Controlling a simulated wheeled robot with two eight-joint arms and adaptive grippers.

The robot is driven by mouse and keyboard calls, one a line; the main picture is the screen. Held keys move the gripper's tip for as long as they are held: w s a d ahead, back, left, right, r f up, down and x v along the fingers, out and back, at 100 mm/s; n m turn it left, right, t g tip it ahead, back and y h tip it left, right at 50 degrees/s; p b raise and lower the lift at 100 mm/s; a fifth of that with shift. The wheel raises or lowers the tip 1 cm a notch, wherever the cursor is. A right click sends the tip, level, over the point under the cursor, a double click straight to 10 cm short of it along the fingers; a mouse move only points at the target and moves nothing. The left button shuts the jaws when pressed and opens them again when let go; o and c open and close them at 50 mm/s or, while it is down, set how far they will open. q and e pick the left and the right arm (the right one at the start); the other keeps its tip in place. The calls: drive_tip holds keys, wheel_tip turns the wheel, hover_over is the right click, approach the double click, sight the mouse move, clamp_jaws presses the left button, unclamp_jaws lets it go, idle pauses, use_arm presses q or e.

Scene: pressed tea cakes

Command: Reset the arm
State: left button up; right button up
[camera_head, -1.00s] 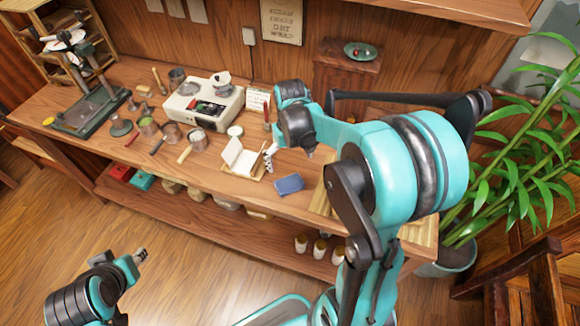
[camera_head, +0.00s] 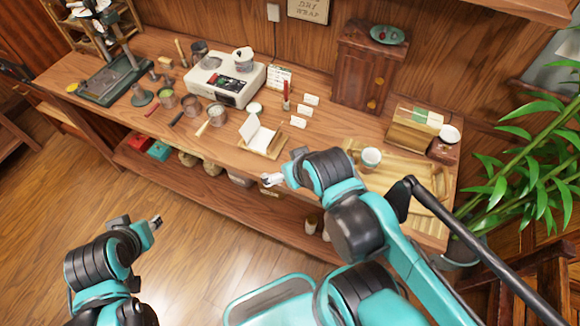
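My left gripper (camera_head: 156,222) is at the lower left, over the floor and well apart from the bench. Its fingertips are too small to judge. The wooden bench (camera_head: 330,128) stands beyond both arms. The blue packet seen earlier on its front part is not visible now.
A white scale-like machine (camera_head: 228,82), several metal cups and a white-paper holder (camera_head: 262,137) stand on the bench. A wooden tray (camera_head: 408,185) with a cup (camera_head: 371,158) lies at right. A small cabinet (camera_head: 366,70) stands behind. A plant (camera_head: 545,150) is at far right.

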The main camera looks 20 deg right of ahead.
wheel_tip(320, 180, down, 3)
drive_tip(key=b, duration=0.3)
drive_tip(key=shift+f, duration=0.2)
idle(0.8)
